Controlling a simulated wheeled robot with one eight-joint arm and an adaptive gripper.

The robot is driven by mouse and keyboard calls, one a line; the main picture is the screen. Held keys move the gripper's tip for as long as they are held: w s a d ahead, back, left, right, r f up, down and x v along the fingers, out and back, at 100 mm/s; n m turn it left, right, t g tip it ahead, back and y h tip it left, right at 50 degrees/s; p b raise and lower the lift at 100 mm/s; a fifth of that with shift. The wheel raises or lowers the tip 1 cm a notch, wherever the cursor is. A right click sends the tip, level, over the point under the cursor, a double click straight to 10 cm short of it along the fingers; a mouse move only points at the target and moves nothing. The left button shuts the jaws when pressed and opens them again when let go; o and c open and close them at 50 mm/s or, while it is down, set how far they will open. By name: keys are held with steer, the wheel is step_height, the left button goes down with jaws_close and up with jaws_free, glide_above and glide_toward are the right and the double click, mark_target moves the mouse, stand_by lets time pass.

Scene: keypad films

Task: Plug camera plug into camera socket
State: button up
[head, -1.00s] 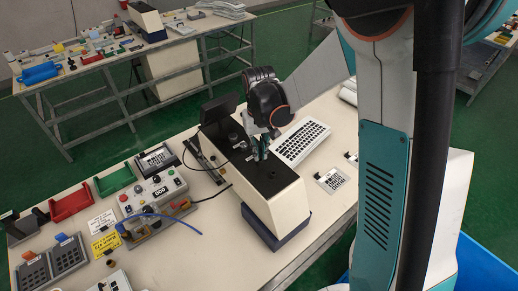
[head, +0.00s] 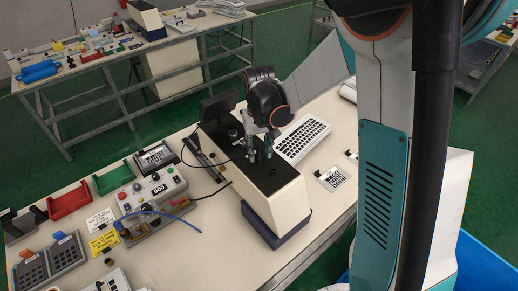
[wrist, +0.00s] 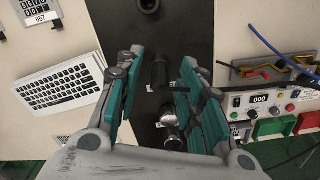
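The black-topped cream unit (head: 277,203) stands on the table, and my gripper (head: 259,150) is low over its top. In the wrist view my gripper (wrist: 161,62) is open, with teal fingers on both sides. A dark cylindrical piece (wrist: 160,74), probably the camera plug, stands between the fingers with a gap on each side. A thin black cable runs from near it to the right. A silvery round fitting (wrist: 169,119) sits close to it on the black top. I cannot tell which fitting is the camera socket.
A keyboard (head: 302,140) lies right of the unit and a small dark screen (head: 219,107) stands behind it. A control box (head: 150,195), red tray (head: 69,201) and green tray (head: 114,178) are at left. The table in front of the unit is mostly clear.

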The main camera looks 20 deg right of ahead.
mark_target(259, 148)
steer(key=shift+r, duration=0.1)
step_height(259, 148, up, 12)
stand_by(0.5)
stand_by(0.4)
steer(key=s+d+f+t+b, duration=0.1)
steer(key=s+f+t+b, duration=0.2)
steer(key=s+b, duration=0.4)
steer(key=s+d+f+t+b, duration=0.1)
steer(key=s+f+t+b, duration=0.3)
steer(key=s, duration=0.9)
step_height(259, 148, down, 3)
steer(key=b, duration=0.3)
steer(key=shift+d+r, duration=0.2)
steer(key=shift+d, duration=0.15)
stand_by(1.4)
